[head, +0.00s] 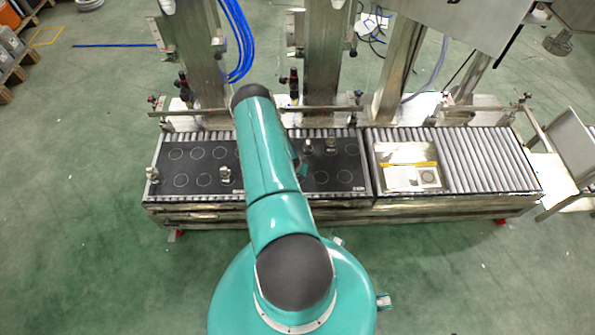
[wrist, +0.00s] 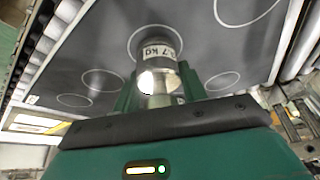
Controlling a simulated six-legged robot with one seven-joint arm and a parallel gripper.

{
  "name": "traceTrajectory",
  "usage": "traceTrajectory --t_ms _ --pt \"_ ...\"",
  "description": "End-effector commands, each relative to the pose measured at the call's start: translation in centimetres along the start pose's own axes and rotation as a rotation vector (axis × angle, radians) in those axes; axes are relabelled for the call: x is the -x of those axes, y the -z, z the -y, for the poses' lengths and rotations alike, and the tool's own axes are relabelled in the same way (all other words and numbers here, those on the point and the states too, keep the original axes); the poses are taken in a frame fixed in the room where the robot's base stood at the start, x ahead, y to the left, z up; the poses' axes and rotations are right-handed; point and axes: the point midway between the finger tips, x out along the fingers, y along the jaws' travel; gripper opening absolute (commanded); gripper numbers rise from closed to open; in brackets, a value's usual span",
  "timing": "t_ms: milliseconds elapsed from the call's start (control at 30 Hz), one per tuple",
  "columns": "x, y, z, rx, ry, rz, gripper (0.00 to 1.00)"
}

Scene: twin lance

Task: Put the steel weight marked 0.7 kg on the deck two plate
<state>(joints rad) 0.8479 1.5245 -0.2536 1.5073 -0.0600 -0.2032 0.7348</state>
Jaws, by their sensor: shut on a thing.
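In the wrist view, my gripper (wrist: 160,88) is shut on a shiny steel weight (wrist: 158,78) with a white label on which ".7 kg" can be read; the first digit is out of sight. The weight overlaps a white ring on a black plate (wrist: 100,50); I cannot tell whether it touches the plate. In the head view, black plates with white rings show left (head: 202,164) and right (head: 345,165) of my arm. Which one is deck two is unclear; their small markings are unreadable. My arm hides the plate area between them.
Small metal weights stand at the left plate's left edge (head: 152,174), near its front (head: 225,175), and on the right plate (head: 331,144). A tray with a yellow strip (head: 408,164) lies on the rollers (head: 485,160) to the right. Steel columns stand behind.

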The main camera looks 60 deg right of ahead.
Motion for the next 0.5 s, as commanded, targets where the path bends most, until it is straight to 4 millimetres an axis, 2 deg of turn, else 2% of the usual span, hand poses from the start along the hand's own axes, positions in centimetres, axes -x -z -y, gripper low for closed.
traceTrajectory --t_ms 67,100,167,500 --pt "-0.2 -0.04 -0.01 -0.001 0.0 -0.001 0.0" --pt "-0.18 -0.13 -0.04 0.0 -0.001 0.001 0.5" --pt "-0.17 -0.12 -0.03 0.0 -0.001 0.001 0.62" --pt "0.01 -0.01 0.0 0.0 0.0 0.0 0.64"
